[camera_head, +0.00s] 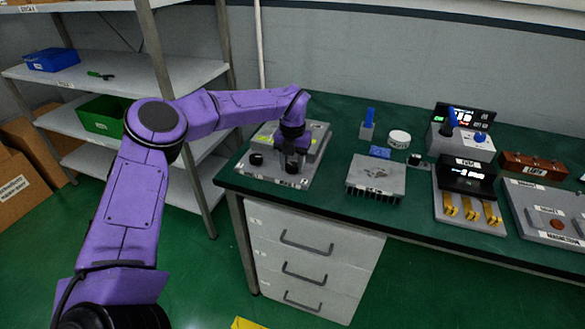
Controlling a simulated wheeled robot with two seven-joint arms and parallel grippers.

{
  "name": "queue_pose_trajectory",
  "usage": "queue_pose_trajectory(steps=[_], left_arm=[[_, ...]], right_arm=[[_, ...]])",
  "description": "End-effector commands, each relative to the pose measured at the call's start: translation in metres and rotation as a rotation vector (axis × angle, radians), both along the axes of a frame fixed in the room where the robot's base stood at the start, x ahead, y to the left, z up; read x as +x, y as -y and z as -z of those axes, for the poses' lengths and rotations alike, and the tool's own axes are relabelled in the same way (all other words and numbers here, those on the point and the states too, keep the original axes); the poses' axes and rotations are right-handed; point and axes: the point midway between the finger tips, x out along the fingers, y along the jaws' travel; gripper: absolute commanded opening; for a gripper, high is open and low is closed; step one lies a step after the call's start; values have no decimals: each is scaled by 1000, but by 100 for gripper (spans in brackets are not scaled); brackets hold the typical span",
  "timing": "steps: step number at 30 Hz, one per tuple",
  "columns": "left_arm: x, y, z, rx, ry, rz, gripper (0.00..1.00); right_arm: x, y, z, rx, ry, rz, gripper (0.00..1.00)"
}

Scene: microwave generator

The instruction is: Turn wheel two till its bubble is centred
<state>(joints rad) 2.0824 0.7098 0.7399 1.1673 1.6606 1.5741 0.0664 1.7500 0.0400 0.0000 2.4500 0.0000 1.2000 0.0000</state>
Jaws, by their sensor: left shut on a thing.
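My left arm comes in from the left and reaches down to a grey levelling base (263,172) at the left end of the green bench. My left gripper (292,168) is shut on a dark wheel (292,168) near the base's right front; the fingers hide most of that wheel. Another dark round wheel (256,159) stands free at the base's left side. A raised grey plate (312,140) sits at the back of the base. The bubbles are too small to make out. My right gripper is not in view.
A finned grey heat sink (376,176) stands right of the base, with a white round puck (399,139) and blue-handled tool (367,125) behind. A meter (466,182) and other devices fill the right. Shelves (110,75) stand left of the bench.

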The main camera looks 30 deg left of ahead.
Motion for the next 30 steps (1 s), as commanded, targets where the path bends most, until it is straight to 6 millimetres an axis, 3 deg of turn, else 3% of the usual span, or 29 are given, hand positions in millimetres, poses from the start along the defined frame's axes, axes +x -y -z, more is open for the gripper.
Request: queue_pose_trajectory(steps=[10,24,25,26,27,30], left_arm=[[1,-1,-1,1,7,-104,13],[2,-2,-2,2,8,-115,13],[2,-2,-2,2,8,-115,53],[1,-2,-2,2,8,-115,63],[1,-2,-2,2,7,-115,69],[1,-1,-2,2,5,-115,69]], right_arm=[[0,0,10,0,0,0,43],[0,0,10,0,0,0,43],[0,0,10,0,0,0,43],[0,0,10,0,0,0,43],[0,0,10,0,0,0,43],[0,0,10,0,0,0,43]])
